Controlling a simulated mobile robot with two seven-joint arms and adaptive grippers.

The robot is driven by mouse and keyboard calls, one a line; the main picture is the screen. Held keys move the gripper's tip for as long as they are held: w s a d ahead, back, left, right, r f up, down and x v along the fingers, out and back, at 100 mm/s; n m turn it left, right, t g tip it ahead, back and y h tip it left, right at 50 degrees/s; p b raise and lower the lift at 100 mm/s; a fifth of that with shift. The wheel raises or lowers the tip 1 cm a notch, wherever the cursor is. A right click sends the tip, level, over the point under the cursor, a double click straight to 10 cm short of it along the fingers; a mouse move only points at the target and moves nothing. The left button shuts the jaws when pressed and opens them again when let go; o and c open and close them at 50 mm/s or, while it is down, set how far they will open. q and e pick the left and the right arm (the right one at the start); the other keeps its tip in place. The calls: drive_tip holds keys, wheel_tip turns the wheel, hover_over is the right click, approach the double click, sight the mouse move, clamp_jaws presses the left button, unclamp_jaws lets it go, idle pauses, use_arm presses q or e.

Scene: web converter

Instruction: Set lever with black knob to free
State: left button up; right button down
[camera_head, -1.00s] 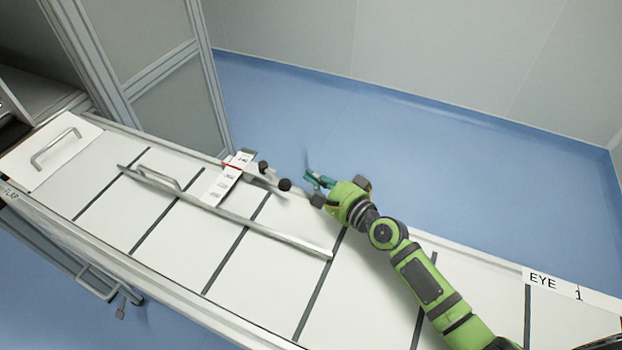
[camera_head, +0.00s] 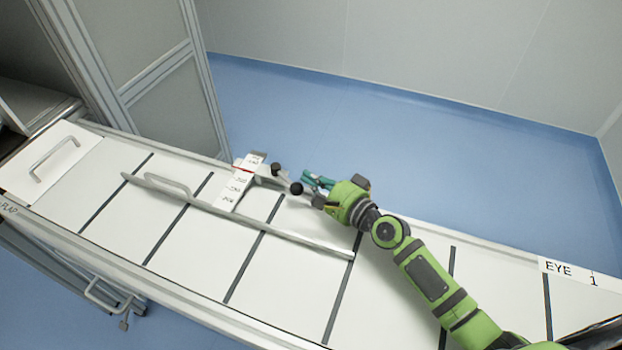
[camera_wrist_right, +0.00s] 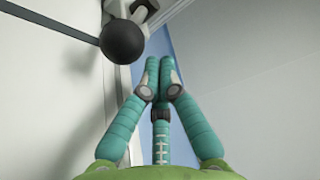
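Two black knobs on short levers stand at the far edge of the white panel, beside the label plate: a rear one (camera_head: 275,169) and a nearer one (camera_head: 296,188). My right gripper (camera_head: 318,180) is just right of the nearer knob. In the right wrist view, one black knob (camera_wrist_right: 124,39) shows large on its rod, left of my teal fingertips (camera_wrist_right: 161,72). The fingers are drawn together with only a slim gap and nothing between them. They look apart from the knob. My left gripper is not in view.
A white label plate (camera_head: 236,190) with printed lines and a red mark stands left of the levers. A long metal bar (camera_head: 290,236) crosses the panel in front. A plate reading EYE 1 (camera_head: 571,271) is at right. Blue floor lies open behind.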

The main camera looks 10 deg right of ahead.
sight(298, 192)
drive_tip(key=shift+s+a+r, duration=0.1)
drive_tip(key=shift+s, duration=0.1)
drive_tip(key=shift+s+a, duration=0.15)
drive_tip(key=shift+s, duration=0.05)
drive_tip(key=shift+s+a+p, duration=0.65)
drive_tip(key=shift+s+a, duration=0.1)
drive_tip(key=shift+a, duration=0.05)
drive_tip(key=shift+s+a, duration=0.4)
drive_tip(key=shift+a, duration=0.2)
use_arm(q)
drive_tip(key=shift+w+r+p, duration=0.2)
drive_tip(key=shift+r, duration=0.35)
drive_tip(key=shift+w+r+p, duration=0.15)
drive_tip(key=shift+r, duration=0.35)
use_arm(e)
drive_tip(key=shift+a, duration=0.2)
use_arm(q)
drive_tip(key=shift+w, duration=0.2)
use_arm(e)
drive_tip(key=shift+s+a, duration=0.1)
drive_tip(key=shift+s, duration=0.05)
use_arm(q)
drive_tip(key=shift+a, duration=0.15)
